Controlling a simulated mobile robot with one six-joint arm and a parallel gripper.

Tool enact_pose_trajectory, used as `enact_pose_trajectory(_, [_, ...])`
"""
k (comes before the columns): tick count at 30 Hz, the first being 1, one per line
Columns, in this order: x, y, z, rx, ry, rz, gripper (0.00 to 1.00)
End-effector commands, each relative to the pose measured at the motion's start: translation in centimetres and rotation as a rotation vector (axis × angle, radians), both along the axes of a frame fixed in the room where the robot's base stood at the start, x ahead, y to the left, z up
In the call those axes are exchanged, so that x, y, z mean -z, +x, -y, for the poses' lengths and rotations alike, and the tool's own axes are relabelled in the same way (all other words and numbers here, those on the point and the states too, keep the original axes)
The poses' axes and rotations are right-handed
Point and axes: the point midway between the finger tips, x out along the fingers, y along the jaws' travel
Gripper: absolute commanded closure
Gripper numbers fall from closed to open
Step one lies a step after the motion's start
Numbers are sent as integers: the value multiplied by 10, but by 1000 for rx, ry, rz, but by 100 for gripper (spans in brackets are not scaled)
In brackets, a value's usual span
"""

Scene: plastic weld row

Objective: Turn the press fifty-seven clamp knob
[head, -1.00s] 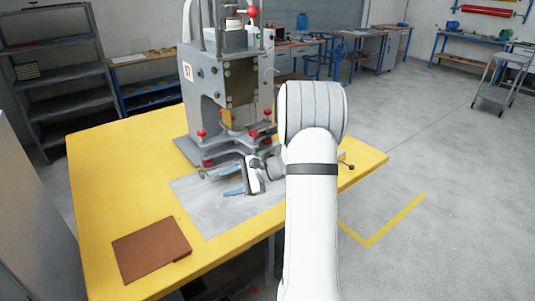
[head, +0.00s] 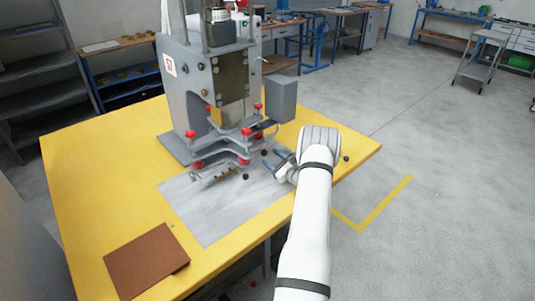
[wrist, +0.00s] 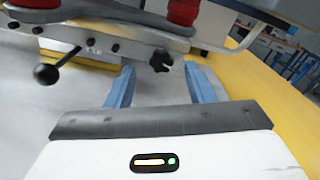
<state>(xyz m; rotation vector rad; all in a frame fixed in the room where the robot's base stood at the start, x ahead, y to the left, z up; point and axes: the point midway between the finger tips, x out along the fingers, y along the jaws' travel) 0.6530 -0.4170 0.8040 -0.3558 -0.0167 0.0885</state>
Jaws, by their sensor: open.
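The press (head: 190,85) stands on the yellow table and bears a number label that looks like 57. In the wrist view a black star-shaped knob (wrist: 162,60) sits on the front edge of its grey clamp plate (wrist: 60,30), below a red post. My gripper (head: 271,159) is open and empty, low over the table at the press's front right. In the wrist view its two blue fingers (wrist: 160,78) point at the plate, with the star knob between and just beyond their tips. They appear apart from it.
A lever with a black ball (wrist: 47,73) sticks out left of the star knob. Red-topped posts (head: 244,160) and a grey box (head: 281,97) stand close by. A brown pad (head: 146,259) lies at the front left of the yellow table (head: 90,190). The grey mat (head: 215,215) before the press is clear.

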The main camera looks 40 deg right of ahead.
Motion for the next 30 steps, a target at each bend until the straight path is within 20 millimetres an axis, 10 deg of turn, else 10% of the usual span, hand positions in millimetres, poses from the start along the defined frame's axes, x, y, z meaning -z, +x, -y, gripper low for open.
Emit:
enact_pose_trajectory(18, [0, 34, 1, 7, 0, -2, 52])
enact_pose_trajectory(30, [0, 34, 1, 8, 0, -1, 85])
